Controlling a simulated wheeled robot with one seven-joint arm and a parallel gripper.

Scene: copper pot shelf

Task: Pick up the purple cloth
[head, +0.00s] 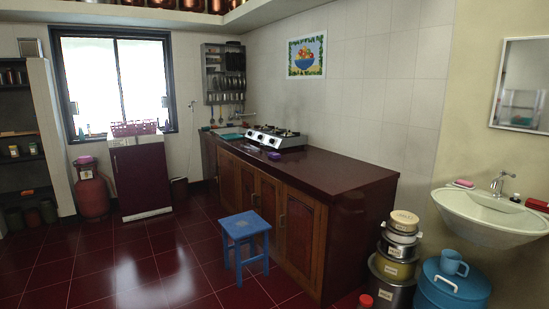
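A small purple item (274,155), which looks like the purple cloth, lies on the dark red countertop (325,173) just in front of the gas stove (272,138). It is too small to tell its folds or exact shape. Another small purple patch (86,160) shows on top of the red gas cylinder (92,193) at the left; I cannot tell what it is. My gripper is not in view.
A blue stool (244,228) stands on the tiled floor against the counter's front. Stacked pots (393,265), a blue drum (455,288) and a washbasin (490,215) are at the right. The floor (130,265) left of the stool is clear.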

